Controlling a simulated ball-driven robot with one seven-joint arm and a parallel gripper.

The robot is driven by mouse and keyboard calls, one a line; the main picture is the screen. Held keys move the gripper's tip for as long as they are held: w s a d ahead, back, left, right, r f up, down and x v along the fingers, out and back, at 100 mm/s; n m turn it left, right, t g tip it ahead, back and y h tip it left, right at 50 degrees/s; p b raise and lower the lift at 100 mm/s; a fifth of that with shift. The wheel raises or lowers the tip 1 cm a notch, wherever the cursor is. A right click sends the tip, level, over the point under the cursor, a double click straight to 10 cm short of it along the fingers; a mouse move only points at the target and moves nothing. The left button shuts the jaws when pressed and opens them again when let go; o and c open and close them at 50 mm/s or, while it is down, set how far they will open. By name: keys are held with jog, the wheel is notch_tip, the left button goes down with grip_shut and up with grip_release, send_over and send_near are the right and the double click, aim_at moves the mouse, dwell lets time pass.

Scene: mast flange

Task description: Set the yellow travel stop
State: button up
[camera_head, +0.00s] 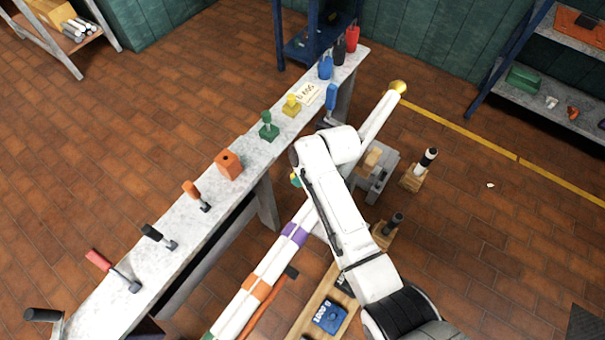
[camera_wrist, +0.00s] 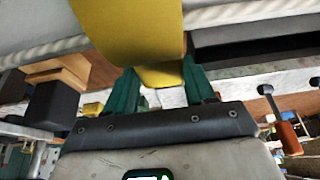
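The yellow travel stop (camera_wrist: 140,40) is a smooth, curved yellow piece at the top middle of the wrist view. Its narrower lower end lies between the green fingertips of my gripper (camera_wrist: 160,75). The fingers are apart, and the yellow end fills the gap between their tips, seemingly touching both. In the head view my white arm hides most of my gripper and the stop. Only a small green and yellow bit (camera_head: 296,180) shows at the arm's left edge, by the long white mast (camera_head: 262,272).
A long grey bench (camera_head: 190,232) left of the mast carries several tools, an orange block (camera_head: 229,164), a green piece (camera_head: 268,127) and a yellow piece (camera_head: 291,105). A wooden board with a blue item (camera_head: 329,317) lies below. Wooden blocks with dark-handled tools stand right of my arm.

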jog(key=o, duration=0.5)
jog(key=shift+w+d, duration=0.15)
jog(key=shift+c, duration=0.2)
jog(key=v, duration=1)
jog(key=shift+r+p, duration=0.35)
jog(key=s+d+f+m+h, duration=0.1)
jog(key=s+d+f+m, duration=0.2)
jog(key=s+d, duration=0.45)
jog(key=s+d+f+m+h, duration=0.1)
jog(key=s+d+f+m, duration=0.15)
jog(key=s+d, duration=0.5)
jog(key=s+d+r+m+h, duration=0.1)
jog(key=s+d+m, duration=0.1)
jog(key=s, duration=0.6)
jog(key=s+d+r+m+g, duration=0.1)
jog(key=s+d+m, duration=0.2)
jog(key=s, duration=0.6)
jog(key=shift+d+r+g+h, duration=0.2)
jog(key=shift+d+g+h, duration=0.1)
jog(key=shift+d+h, duration=0.1)
